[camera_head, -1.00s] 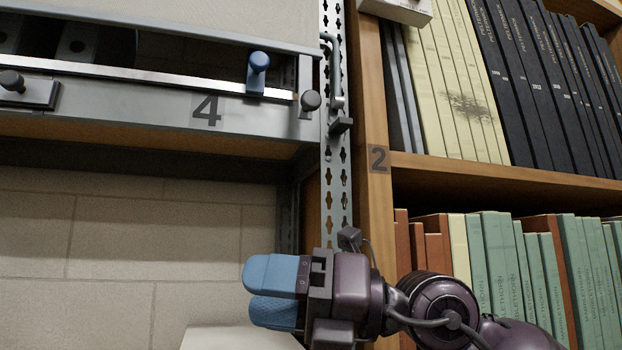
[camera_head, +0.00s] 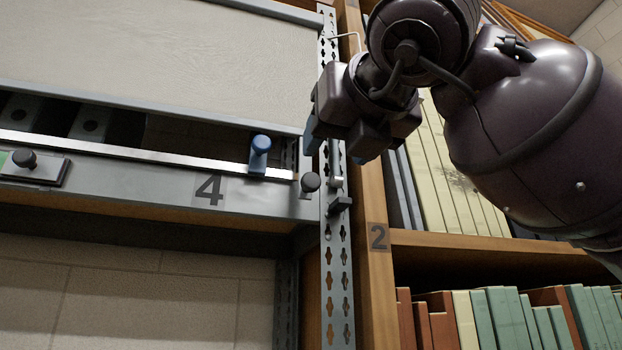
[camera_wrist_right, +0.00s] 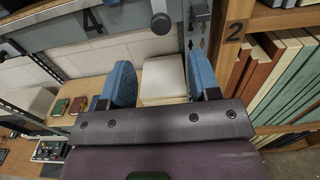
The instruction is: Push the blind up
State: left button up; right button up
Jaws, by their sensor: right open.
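The blind (camera_head: 170,60) is a pale sheet at the upper left in the head view, with a grey bottom edge (camera_head: 200,112). A dark gap shows below this edge, above a bright metal strip. A blue upright knob (camera_head: 260,152) stands at the strip's right end. My right gripper (camera_head: 318,135) is beside the blind's lower right corner, in front of the perforated post, with its blue fingers mostly hidden by its own body. In the right wrist view its two blue fingers (camera_wrist_right: 162,82) are apart, with nothing held between them. My left gripper is out of view.
The grey ledge (camera_head: 130,190) marked 4 carries dark knobs, one (camera_head: 310,182) near the post (camera_head: 337,270). A latch-like fitting (camera_head: 338,203) is on the post. A bookcase (camera_head: 375,280) marked 2 with several books stands right. Open space lies below the ledge.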

aim_at(313, 178)
jog(key=p+x, duration=0.2)
jog(key=x, duration=0.7)
jog(key=shift+w, duration=0.15)
jog(key=shift+w+a, duration=0.25)
jog(key=shift+w, duration=0.4)
jog(key=c, duration=0.9)
grip_shut()
